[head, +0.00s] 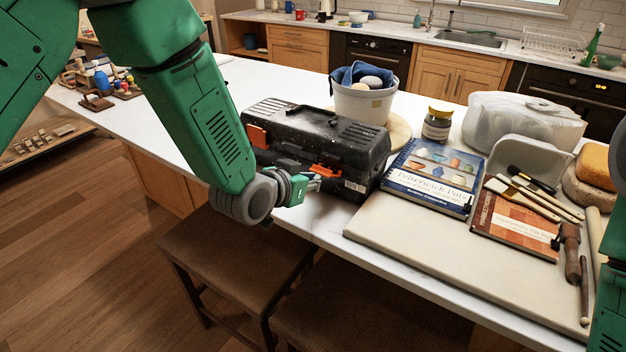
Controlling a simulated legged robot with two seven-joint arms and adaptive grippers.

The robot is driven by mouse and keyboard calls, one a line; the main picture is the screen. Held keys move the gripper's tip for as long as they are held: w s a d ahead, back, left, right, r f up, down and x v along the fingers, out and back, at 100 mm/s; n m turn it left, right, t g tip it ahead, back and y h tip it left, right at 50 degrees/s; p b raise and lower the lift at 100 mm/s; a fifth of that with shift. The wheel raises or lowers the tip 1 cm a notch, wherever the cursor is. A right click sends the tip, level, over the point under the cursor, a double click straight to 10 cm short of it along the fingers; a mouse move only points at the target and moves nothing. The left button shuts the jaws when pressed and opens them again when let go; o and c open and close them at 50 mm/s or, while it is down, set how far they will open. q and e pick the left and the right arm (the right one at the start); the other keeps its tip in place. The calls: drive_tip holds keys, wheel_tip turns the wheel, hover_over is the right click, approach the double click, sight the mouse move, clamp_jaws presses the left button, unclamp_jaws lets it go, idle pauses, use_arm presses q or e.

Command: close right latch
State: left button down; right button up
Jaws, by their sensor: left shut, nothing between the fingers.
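A black toolbox (318,138) with a speckled lid stands near the counter's front edge, its lid down. Its right latch (326,171) is orange and sits on the front face; it looks tilted outward, but whether it is fastened is hard to tell. The orange left latch (257,136) is further left on the same face. My left gripper (314,183) is shut and empty, just in front of and below the right latch. Its tips are very close to the latch; I cannot tell if they touch. My right arm shows at the right edge, its gripper out of view.
A blue-covered book (432,178) lies right of the toolbox on a pale board (400,235). A white bucket (363,103) with a blue cloth and a lidded jar (437,123) stand behind. Brown stools (235,258) stand below the counter's front edge.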

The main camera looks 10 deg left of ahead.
sight(329, 158)
use_arm(q)
drive_tip(key=shift+w+r+p, duration=0.15)
drive_tip(key=shift+r+p, duration=0.25)
drive_tip(key=shift+r, duration=0.35)
drive_tip(key=shift+w+d+r+p, duration=0.2)
drive_tip(key=shift+w+r, duration=0.1)
drive_tip(key=shift+w, duration=0.15)
drive_tip(key=shift+w+d+r+p, duration=0.2)
drive_tip(key=shift+w+r, duration=0.1)
drive_tip(key=shift+w, duration=0.15)
drive_tip(key=shift+w+d, duration=0.1)
drive_tip(key=shift+w, duration=0.2)
drive_tip(key=shift+w+d, duration=0.25)
drive_tip(key=shift+w, duration=0.45)
